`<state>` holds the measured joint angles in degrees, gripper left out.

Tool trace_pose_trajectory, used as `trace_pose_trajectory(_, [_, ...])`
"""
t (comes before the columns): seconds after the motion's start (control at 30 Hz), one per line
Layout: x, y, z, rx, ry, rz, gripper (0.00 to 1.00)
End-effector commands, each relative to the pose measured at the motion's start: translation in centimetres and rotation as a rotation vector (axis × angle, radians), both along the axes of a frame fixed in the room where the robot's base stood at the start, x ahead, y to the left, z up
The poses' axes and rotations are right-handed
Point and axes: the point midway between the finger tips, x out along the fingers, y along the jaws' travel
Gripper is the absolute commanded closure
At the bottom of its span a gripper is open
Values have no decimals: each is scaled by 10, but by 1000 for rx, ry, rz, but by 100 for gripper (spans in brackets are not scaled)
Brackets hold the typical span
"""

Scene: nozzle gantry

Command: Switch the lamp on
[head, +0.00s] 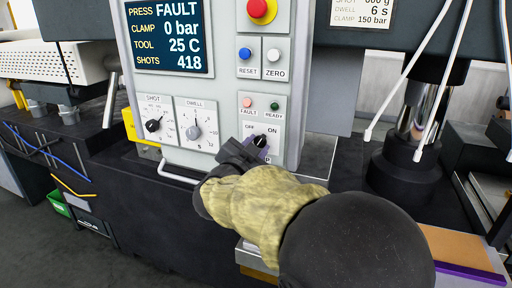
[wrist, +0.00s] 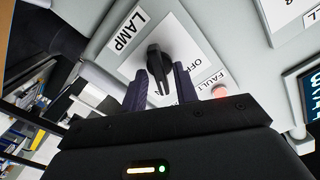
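The lamp switch is a black rotary knob (head: 261,141) on a white plate with OFF at its upper left and ON at its upper right in the head view. In the wrist view the knob (wrist: 158,66) stands out from the plate by the LAMP label (wrist: 130,32), and the OFF label shows to its right. My gripper (head: 250,150) is at the knob, its open fingers (wrist: 160,82) on either side of it. A gap shows beside the knob; contact is unclear. ON is hidden in the wrist view, and the knob's exact pointing is hard to read.
Just above the knob are a lit red FAULT light (head: 248,102) and a dark green READY light (head: 274,106). SHOT (head: 153,125) and DWELL (head: 195,132) dials sit to the left. A handle bar (head: 178,174) juts out below them. The screen (head: 168,38) reads FAULT.

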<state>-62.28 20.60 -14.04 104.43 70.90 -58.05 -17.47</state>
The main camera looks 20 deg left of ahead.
Motion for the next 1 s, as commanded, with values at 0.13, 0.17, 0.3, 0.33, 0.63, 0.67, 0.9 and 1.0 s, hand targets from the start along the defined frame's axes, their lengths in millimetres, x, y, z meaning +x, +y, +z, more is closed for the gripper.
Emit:
trace_pose_trajectory(0.13, [0, 0, 0, -1, -1, 0, 66])
trace_pose_trajectory(0.17, [0, 0, 0, -1, -1, 0, 66])
trace_pose_trajectory(0.3, [-1, 0, 0, -1, -1, 0, 66])
trace_pose_trajectory(0.33, [-1, 0, 0, -1, -1, 0, 66])
trace_pose_trajectory(0.63, [-37, 4, -2, 1, -1, 4, 66])
trace_pose_trajectory(0.67, [-43, 4, -2, 1, -1, 5, 66])
trace_pose_trajectory(0.9, [-91, 8, -2, 1, -1, 4, 66])
trace_pose_trajectory(1.0, [-111, 9, -2, 0, 0, 4, 66])
